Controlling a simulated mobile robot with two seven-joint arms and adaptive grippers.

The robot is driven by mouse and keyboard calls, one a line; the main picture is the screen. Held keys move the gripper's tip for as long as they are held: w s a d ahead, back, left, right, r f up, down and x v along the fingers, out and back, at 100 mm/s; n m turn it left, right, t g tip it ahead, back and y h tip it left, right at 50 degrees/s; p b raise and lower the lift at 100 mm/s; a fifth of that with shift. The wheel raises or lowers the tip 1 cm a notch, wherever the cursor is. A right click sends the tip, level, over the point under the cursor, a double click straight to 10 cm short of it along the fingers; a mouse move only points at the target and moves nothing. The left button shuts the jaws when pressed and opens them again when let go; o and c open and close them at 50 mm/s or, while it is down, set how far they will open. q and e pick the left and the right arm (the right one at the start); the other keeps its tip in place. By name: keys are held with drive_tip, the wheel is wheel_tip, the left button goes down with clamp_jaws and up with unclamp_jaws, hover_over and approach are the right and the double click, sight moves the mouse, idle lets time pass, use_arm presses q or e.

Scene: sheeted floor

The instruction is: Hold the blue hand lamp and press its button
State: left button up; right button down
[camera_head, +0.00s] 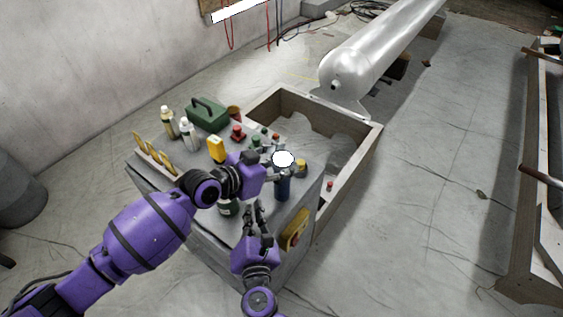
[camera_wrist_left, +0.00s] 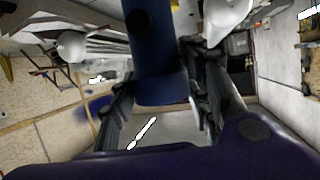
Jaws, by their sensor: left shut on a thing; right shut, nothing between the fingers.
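The blue hand lamp (camera_head: 283,189) stands roughly upright near the right side of the grey worktop, with a bright white round face at its top. My left gripper (camera_head: 280,173) is shut around its body below the white face. In the left wrist view the blue body (camera_wrist_left: 158,75) sits between the two fingers, and a dark round button (camera_wrist_left: 140,22) shows on it. My right gripper (camera_head: 254,208) points up from the front edge, to the left of and below the lamp; it is shut and empty, apart from the lamp. I cannot tell whether the lamp's base touches the worktop.
The worktop (camera_head: 265,228) also holds a green case (camera_head: 208,114), a yellow object (camera_head: 216,149), bottles (camera_head: 168,122) and several small red and green pieces. An open wooden crate (camera_head: 358,160) is behind it. A large silver tank (camera_head: 365,55) lies beyond.

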use_arm(q)
drive_tip(key=o, duration=1.3)
drive_tip(key=shift+o, duration=0.2)
